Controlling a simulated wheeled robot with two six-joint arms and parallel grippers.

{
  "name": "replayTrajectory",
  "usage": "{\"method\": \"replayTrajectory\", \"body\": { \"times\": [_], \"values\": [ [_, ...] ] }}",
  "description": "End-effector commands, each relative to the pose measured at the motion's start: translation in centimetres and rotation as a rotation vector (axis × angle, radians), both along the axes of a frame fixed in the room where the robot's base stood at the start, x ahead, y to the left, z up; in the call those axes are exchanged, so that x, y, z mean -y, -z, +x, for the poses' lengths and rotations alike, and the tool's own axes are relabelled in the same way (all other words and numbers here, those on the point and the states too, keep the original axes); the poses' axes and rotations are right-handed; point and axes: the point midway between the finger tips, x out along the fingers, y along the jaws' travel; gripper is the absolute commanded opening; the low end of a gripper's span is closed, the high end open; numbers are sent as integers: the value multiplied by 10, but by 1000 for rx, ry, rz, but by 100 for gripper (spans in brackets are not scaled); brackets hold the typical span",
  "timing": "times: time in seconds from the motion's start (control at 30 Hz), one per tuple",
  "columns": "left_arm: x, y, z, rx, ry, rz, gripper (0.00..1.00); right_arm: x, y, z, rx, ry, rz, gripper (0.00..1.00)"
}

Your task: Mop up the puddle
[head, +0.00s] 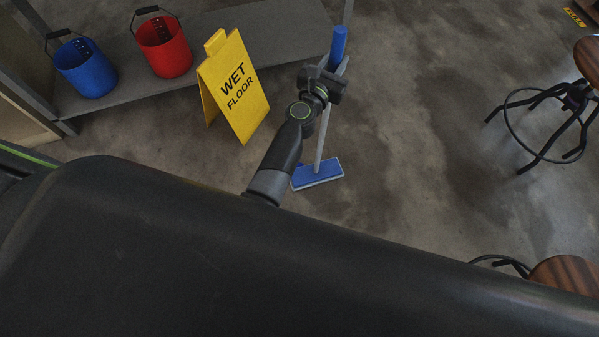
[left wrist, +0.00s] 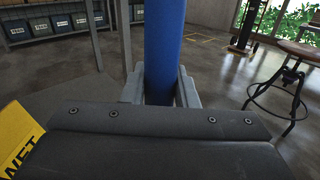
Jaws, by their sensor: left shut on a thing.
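The mop has a blue grip (head: 338,45), a pale pole (head: 324,132) and a flat blue and grey head (head: 318,173) that appears to rest on the floor. My left gripper (head: 338,70) is shut on the mop handle just below the top of the blue grip. In the left wrist view the blue handle (left wrist: 164,40) stands upright between the fingers. The puddle has no sure outline; dark, patchy floor (head: 455,145) lies to the right of the mop and may be wet. My right gripper is not in view.
A yellow wet floor sign (head: 234,86) stands left of the mop. A red bucket (head: 163,47) and a blue bucket (head: 86,68) sit on a grey shelf (head: 125,92). Stools (head: 560,110) stand at the right. The floor between mop and stools is clear.

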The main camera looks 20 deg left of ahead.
Motion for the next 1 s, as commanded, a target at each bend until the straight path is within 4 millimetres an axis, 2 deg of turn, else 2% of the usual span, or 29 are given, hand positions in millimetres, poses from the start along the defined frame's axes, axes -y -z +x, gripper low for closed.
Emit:
{"method": "replayTrajectory", "body": {
  "times": [0.03, 0.07, 0.5, 1.0],
  "values": [
    [27, -6, 1, -4, 19, -43, 0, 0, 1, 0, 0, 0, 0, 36],
    [25, -6, 1, -4, 18, -43, 0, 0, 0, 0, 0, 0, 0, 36],
    [-28, -5, -16, -9, 15, -45, 0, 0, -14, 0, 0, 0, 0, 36],
    [-89, -5, -33, -7, 13, -37, 0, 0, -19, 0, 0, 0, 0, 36]
  ]
}}
